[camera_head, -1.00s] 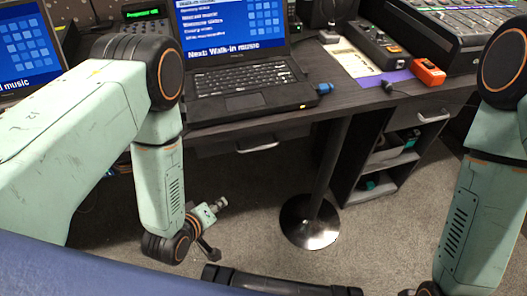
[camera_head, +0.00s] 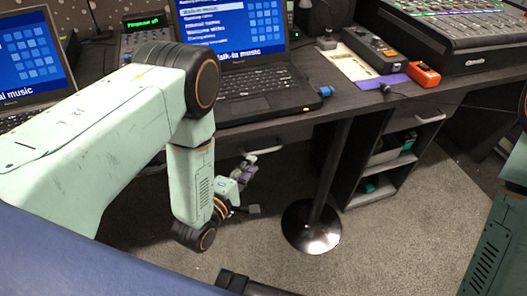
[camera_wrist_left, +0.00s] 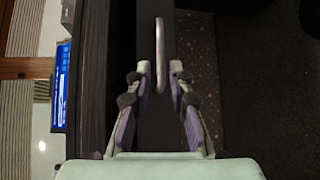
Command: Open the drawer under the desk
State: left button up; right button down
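The dark drawer (camera_head: 292,136) sits under the desk edge below the middle laptop and looks closed. Its pale bar handle (camera_head: 268,150) shows just right of my left gripper (camera_head: 247,166). In the left wrist view, my left gripper (camera_wrist_left: 160,68) is open, its two fingers apart. The handle (camera_wrist_left: 160,50) runs lengthwise in that picture, with its near end between the fingertips. A gap shows on both sides, and I see no contact. My left forearm hides part of the drawer front in the head view. My right gripper is out of view; only its arm shows at the right edge.
The desk (camera_head: 300,118) holds the middle laptop (camera_head: 265,85), an orange device (camera_head: 424,74) and a mixing console (camera_head: 455,35). A metal pole on a round base (camera_head: 311,226) stands right of the gripper. An open-shelved cabinet (camera_head: 350,185) is further right.

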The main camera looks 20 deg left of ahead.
aim_at(261, 153)
pick_arm(q)
jog(key=b+x, duration=0.2)
jog(key=x, duration=0.5)
jog(key=shift+w+d, duration=0.1)
jog(key=shift+w, duration=0.3)
jog(key=shift+f, duration=0.1)
grip_shut()
